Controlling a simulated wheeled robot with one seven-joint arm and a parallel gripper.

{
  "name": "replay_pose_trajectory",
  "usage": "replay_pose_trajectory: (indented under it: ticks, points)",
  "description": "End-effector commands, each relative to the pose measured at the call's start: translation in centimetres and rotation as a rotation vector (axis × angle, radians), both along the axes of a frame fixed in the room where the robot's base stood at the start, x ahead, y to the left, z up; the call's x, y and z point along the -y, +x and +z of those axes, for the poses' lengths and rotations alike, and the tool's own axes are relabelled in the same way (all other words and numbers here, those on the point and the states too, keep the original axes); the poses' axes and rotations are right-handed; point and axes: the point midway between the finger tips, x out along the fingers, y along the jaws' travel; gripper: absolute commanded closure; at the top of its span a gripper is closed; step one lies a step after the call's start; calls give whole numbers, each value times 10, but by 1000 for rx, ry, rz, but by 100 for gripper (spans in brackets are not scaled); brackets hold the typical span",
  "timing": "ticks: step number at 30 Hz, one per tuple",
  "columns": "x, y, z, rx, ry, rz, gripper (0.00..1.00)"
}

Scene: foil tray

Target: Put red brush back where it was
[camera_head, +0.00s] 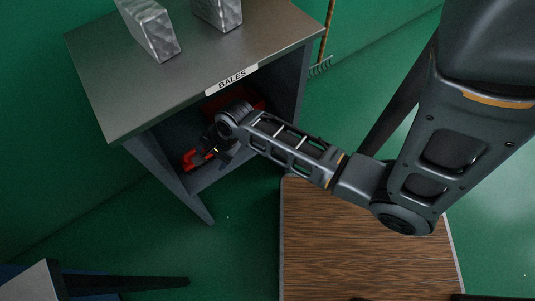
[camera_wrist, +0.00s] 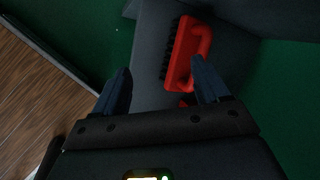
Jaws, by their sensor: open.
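The red brush (camera_wrist: 180,55) with dark bristles lies on the grey shelf board (camera_wrist: 150,75), ahead of my fingertips in the wrist view. My gripper (camera_wrist: 160,85) is open, with nothing seen held between its fingers. The right finger overlaps the brush's handle side in the picture; I cannot tell if they touch. In the head view my gripper (camera_head: 213,150) is inside the open front of the grey cabinet (camera_head: 165,160). The red brush (camera_head: 196,158) shows only in part there, behind my gripper.
The cabinet top (camera_head: 185,90), labelled BALES (camera_head: 231,79), hangs over my arm and holds two shiny metallic blocks (camera_head: 152,30). Another red surface (camera_head: 248,96) shows deeper inside. A wood-grained platform (camera_head: 360,250) stands front right. Green floor is free between it and the cabinet.

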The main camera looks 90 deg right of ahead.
Motion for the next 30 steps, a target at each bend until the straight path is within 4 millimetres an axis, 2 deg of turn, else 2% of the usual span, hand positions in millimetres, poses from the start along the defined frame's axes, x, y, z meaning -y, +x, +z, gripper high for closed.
replay_pose_trajectory:
  ticks: [1, 5, 8, 14, 18, 21, 24, 27, 30]
  points:
    - [-14, -16, 2, 23, -75, 90, 26]
    - [-40, -46, 22, 105, -304, 338, 26]
    - [-59, -68, 46, 169, -482, 527, 26]
    - [-97, -109, 118, 305, -849, 879, 26]
    - [-122, -134, 181, 399, -1114, 1087, 26]
    - [-135, -148, 225, 458, -1289, 1197, 26]
    - [-145, -158, 260, 502, -1428, 1268, 26]
    - [-151, -163, 284, 529, -1519, 1305, 26]
    - [-153, -165, 294, 541, -1563, 1321, 26]
